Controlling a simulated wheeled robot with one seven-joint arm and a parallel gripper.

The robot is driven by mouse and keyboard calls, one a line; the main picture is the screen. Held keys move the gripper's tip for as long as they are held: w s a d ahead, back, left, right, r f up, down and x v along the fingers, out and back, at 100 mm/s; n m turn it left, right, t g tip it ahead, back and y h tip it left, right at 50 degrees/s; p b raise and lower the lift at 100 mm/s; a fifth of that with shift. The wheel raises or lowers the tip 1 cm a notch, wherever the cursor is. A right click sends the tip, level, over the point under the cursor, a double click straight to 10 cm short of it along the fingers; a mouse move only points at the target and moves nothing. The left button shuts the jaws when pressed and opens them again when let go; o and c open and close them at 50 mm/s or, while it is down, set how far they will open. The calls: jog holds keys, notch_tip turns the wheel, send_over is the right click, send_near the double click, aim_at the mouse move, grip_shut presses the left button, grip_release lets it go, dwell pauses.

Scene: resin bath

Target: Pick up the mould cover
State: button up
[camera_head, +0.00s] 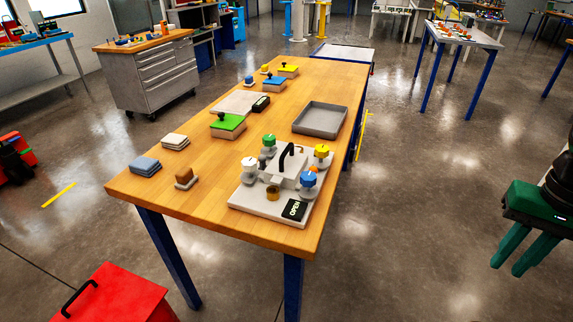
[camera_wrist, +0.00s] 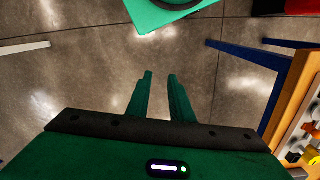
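A pale grey block with a black arched handle (camera_head: 287,158), which looks like the mould cover, sits in the middle of a white base plate (camera_head: 250,204). Green, yellow, blue and white knobs stand around it, and a black "OPEN" sign (camera_head: 294,209) lies at the plate's front right. Whether the block is separate from the parts under it cannot be told. My gripper (camera_head: 508,267) is off to the right of the table, well away from the block, with green fingers pointing down. In the wrist view my gripper (camera_wrist: 160,76) has its fingers apart with nothing between them.
The wooden table (camera_head: 213,175) also holds a grey tray (camera_head: 320,119), a green-topped block with a knob (camera_head: 228,125), folded cloths (camera_head: 146,166) and a small brown-handled piece (camera_head: 186,178). A red box (camera_head: 120,295) stands in front.

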jog(key=w+a+n+t, duration=0.3)
jog(key=w+n, duration=0.6)
jog(key=n+t+y, duration=0.6)
jog(key=n+y, duration=0.2)
jog(key=n, duration=1.8)
send_near(289, 150)
jog(key=shift+x, duration=5.45)
jog(key=shift+h, duration=0.3)
jog(key=shift+w, duration=0.1)
jog(key=shift+c, duration=0.3)
grip_shut()
